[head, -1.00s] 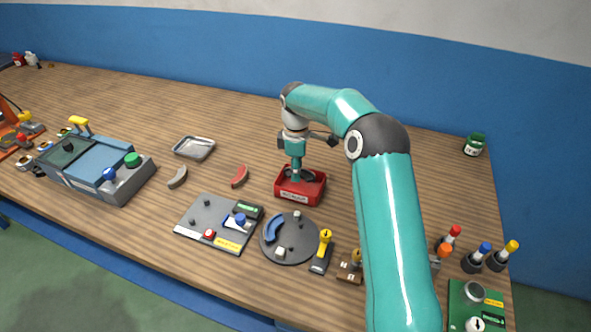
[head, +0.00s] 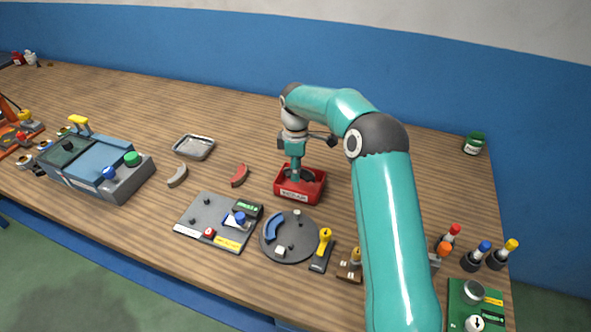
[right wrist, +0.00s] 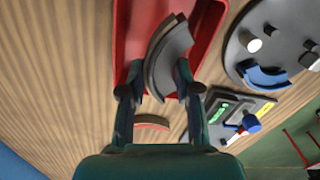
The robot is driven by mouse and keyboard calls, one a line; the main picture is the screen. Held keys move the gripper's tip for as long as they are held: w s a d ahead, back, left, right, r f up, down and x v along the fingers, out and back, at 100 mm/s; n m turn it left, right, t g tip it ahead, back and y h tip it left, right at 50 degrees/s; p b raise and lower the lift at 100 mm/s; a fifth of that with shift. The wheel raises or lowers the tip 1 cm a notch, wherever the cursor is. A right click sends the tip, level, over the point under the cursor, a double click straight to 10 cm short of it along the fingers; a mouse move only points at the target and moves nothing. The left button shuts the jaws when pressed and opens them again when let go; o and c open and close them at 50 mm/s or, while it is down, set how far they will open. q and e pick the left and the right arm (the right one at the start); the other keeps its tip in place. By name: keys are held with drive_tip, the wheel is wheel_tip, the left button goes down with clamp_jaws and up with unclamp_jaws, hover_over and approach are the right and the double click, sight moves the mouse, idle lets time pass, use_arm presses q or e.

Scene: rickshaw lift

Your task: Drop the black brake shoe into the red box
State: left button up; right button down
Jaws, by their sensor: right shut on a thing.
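The red box (head: 300,194) stands on the wooden bench near the middle of the head view. My right gripper (head: 293,176) points down into it from above. In the right wrist view my right gripper (right wrist: 160,92) has its two fingers on either side of the dark curved brake shoe (right wrist: 172,56) and is shut on it. The shoe is over the floor of the red box (right wrist: 120,50), within its walls in that view. I cannot tell whether it touches the floor. My left gripper is out of view.
A red shoe (head: 239,176) and a grey shoe (head: 177,177) lie left of the box, near a metal tray (head: 194,147). A round plate (head: 284,250) with a blue shoe and a grey panel (head: 205,214) lie in front. The bench behind the box is clear.

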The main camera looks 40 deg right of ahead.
drive_tip(key=shift+f, duration=0.1)
idle(0.3)
drive_tip(key=c, duration=0.7)
unclamp_jaws()
drive_tip(key=shift+c, duration=0.2)
drive_tip(key=shift+o, duration=0.3)
drive_tip(key=o, duration=0.3)
drive_tip(key=shift+o, duration=0.2)
drive_tip(key=shift+r+p, duration=3.1)
drive_tip(key=shift+r, duration=0.45)
